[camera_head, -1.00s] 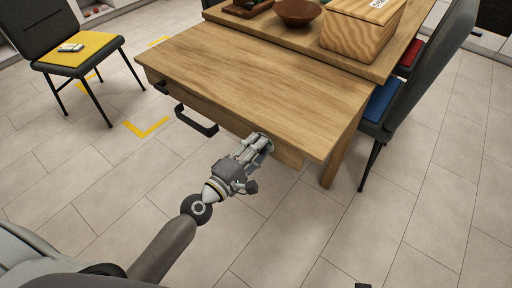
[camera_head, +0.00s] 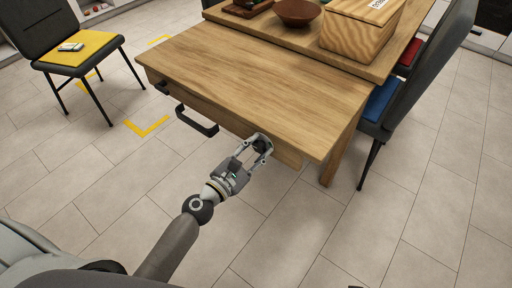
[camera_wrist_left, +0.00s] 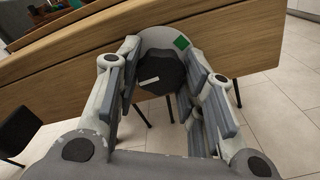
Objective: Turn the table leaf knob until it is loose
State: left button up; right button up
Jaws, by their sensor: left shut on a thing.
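The table leaf knob (camera_wrist_left: 161,74) is dark and faceted, with a short white line on its face. It sits on a pale round plate (camera_wrist_left: 151,39) with a green mark at its upper right, on the front edge of the table leaf (camera_head: 255,75). My left gripper (camera_head: 259,146) is at the knob under the leaf's front edge. Its fingers lie on both sides of the knob, shut on it, as the left wrist view shows. The knob is small and partly covered by the fingers in the head view. My right gripper is not in view.
A black handle (camera_head: 197,122) sticks out from the table front, left of my left gripper. A wooden box (camera_head: 360,30) and a brown bowl (camera_head: 298,12) stand on the tabletop. Chairs stand at left (camera_head: 50,33) and right (camera_head: 425,75). The floor in front is clear.

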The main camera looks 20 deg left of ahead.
pick_arm(q)
jog(key=n+p, duration=0.1)
jog(key=n, duration=0.4)
jog(key=shift+n+p, duration=0.4)
jog(key=shift+f+n, duration=0.1)
jog(key=shift+n, duration=0.8)
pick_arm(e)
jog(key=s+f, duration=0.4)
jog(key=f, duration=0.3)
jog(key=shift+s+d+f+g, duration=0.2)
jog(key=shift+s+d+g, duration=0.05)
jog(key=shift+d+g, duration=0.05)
pick_arm(q)
jog(key=shift+s, duration=0.1)
jog(key=o, duration=1)
jog(key=shift+o, duration=0.2)
jog(key=shift+p, duration=0.3)
jog(key=v, duration=1.2)
jog(key=shift+d, duration=0.1)
